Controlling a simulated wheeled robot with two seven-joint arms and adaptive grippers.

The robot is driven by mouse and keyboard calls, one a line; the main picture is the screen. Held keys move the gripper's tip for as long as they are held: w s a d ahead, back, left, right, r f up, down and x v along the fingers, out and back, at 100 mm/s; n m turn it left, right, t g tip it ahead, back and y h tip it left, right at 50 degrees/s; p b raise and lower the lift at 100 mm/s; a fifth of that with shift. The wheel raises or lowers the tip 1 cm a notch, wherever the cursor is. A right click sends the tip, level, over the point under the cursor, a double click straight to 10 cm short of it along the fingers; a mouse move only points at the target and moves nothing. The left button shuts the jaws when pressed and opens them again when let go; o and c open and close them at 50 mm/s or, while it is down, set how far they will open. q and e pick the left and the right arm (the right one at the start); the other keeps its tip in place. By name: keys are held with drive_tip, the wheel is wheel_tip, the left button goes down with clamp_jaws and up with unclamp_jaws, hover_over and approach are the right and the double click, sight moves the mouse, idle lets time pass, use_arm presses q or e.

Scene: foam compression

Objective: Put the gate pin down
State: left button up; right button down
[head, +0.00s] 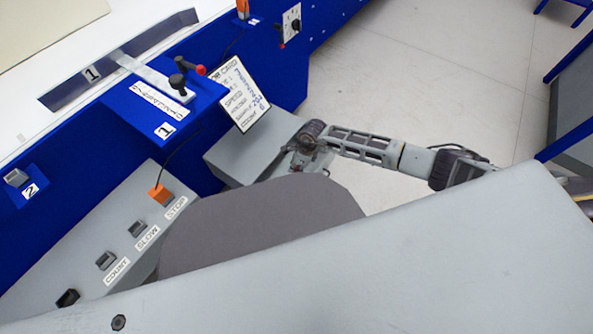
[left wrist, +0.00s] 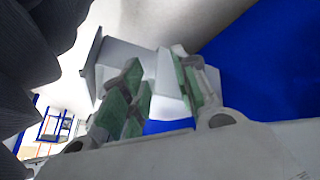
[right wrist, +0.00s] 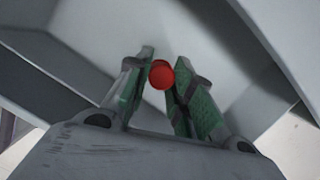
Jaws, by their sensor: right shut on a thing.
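The gate pin shows as a red round knob (right wrist: 161,74) between the fingertips of my right gripper (right wrist: 157,85) in the right wrist view. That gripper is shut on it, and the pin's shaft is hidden. In the head view my right gripper (head: 299,160) is over the right part of a grey box (head: 240,150); the pin cannot be made out there. Light grey surfaces with raised sides (right wrist: 205,45) lie beyond the pin in the right wrist view. My left gripper (left wrist: 160,85) shows in the left wrist view, fingers apart, with nothing clearly held.
A blue bench (head: 150,110) carries a black-knobbed lever, a red knob (head: 201,70) and a written card (head: 240,95). A sloping grey panel (head: 130,235) holds several switches and an orange block (head: 158,193) on a cord. Open floor (head: 430,90) lies at the upper right.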

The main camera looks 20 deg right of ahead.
drive_tip(key=shift+f, duration=0.1)
